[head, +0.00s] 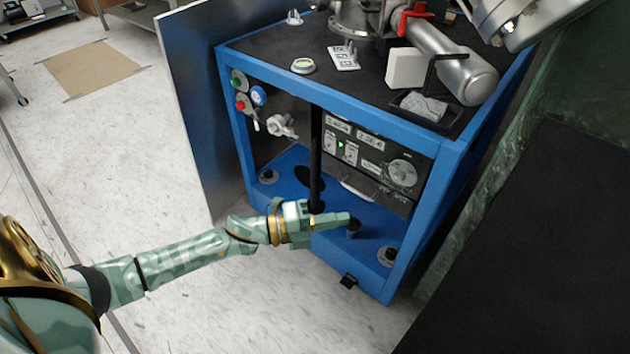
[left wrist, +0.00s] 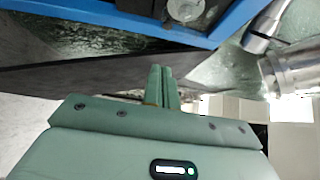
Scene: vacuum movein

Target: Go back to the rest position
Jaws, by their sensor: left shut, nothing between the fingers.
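My left arm reaches in from the left in the head view. Its gripper (head: 345,219) is in front of the lower part of a blue-framed vacuum cart (head: 362,122). I cannot tell whether it touches the frame. In the left wrist view the two green fingers (left wrist: 162,85) are together with nothing between them. The blue frame (left wrist: 150,25) crosses the top of that view. My right gripper is in neither view.
The cart's black top (head: 270,45) carries a metal cylinder (head: 455,70), a white block (head: 405,68) and small parts. A control panel (head: 365,155) sits inside. A grey panel (head: 190,100) stands at its left. Open pale floor (head: 110,165) lies left. A dark surface (head: 530,250) is at right.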

